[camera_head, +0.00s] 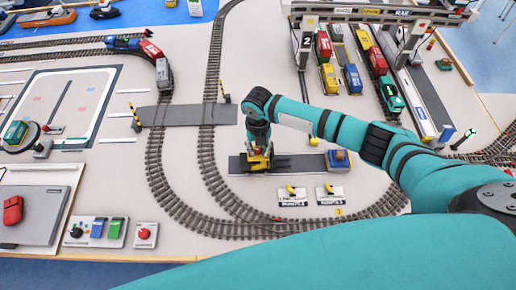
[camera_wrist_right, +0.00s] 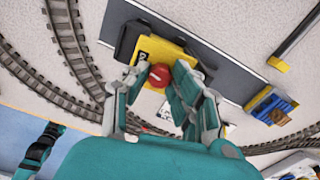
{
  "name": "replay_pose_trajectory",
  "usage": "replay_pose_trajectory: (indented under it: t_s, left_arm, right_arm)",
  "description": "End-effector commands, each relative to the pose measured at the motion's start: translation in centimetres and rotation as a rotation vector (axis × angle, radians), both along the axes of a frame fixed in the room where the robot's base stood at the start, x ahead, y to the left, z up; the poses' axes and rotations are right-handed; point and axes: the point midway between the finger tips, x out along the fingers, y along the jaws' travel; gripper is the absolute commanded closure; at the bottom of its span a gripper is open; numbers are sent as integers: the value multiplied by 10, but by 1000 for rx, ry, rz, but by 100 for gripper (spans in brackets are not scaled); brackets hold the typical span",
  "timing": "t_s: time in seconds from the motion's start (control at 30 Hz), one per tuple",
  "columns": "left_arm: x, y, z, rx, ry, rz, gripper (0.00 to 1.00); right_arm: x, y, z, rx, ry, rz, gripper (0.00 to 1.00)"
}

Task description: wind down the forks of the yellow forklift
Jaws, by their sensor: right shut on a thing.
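The yellow forklift (camera_head: 262,161) stands on a dark strip (camera_head: 300,163) in the middle of the layout. It also shows in the right wrist view (camera_wrist_right: 150,48), with a round red knob (camera_wrist_right: 160,75) on top. My right gripper (camera_head: 258,143) reaches down onto the forklift from above. In the right wrist view its fingers (camera_wrist_right: 160,85) are on either side of the red knob and shut on it. The forks are not clear, being small and partly covered by the gripper.
A blue and yellow vehicle (camera_head: 338,160) stands at the strip's right end. Two small sign plates (camera_head: 292,198) (camera_head: 330,196) lie in front. Curved railway track (camera_head: 215,180) runs around the left and front. Trains (camera_head: 388,94) stand at the back right.

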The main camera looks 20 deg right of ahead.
Motion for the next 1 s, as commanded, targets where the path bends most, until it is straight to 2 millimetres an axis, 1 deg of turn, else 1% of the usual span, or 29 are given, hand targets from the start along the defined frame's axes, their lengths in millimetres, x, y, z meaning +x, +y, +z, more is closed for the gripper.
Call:
replay_pose_trajectory:
  t_s: [0.03,0.2,0.4,0.6,1.0]
  left_arm:
    - [0,0,-4,0,0,0,100]
    - [0,0,-8,0,0,0,100]
    - [0,0,-11,0,0,0,100]
    - [0,0,-12,0,-1,0,100]
    - [0,0,-12,0,-1,0,100]
  right_arm:
    - [0,0,-2,-1,-1,36,100]
    - [0,0,-1,0,-1,140,100]
    - [0,0,-1,-1,0,219,100]
    - [0,0,0,0,1,254,100]
    - [0,0,0,0,1,260,100]
